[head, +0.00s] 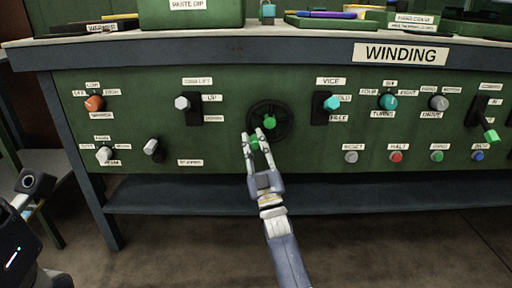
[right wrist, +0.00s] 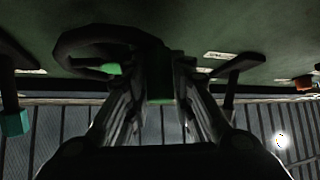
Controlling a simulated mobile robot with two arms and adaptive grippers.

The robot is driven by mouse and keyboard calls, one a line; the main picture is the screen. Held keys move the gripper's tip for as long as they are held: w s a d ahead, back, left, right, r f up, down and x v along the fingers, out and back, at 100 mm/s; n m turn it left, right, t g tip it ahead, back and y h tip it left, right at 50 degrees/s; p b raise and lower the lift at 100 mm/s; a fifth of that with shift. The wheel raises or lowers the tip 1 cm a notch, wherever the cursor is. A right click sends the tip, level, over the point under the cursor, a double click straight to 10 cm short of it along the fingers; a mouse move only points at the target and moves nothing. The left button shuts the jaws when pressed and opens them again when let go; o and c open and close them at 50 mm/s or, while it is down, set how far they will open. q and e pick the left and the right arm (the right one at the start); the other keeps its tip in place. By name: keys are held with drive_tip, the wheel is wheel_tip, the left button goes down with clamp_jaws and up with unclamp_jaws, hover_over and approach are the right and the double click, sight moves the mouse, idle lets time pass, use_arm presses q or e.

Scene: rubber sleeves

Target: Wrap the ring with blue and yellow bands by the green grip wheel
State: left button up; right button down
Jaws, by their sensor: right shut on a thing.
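The grip wheel (head: 285,109) is a black wheel on the green front panel, with a green hub (head: 270,122). Its green grip (head: 254,143) is at the lower left of the rim. My right gripper (head: 256,140) reaches up from below and is shut on that grip. In the right wrist view the green grip (right wrist: 160,88) shows between the fingers (right wrist: 160,92), with the dark wheel rim (right wrist: 85,38) to the left. I cannot make out the ring with blue and yellow bands.
A row of buttons (head: 396,157) is at lower right. Green trays (head: 192,14) stand on the bench top. A shelf (head: 370,190) runs below.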

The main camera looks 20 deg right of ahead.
idle(0.4)
drive_tip(key=c, duration=1.4)
unclamp_jaws()
drive_tip(key=shift+o, duration=0.2)
drive_tip(key=v, duration=1.2)
drive_tip(key=shift+a, duration=0.1)
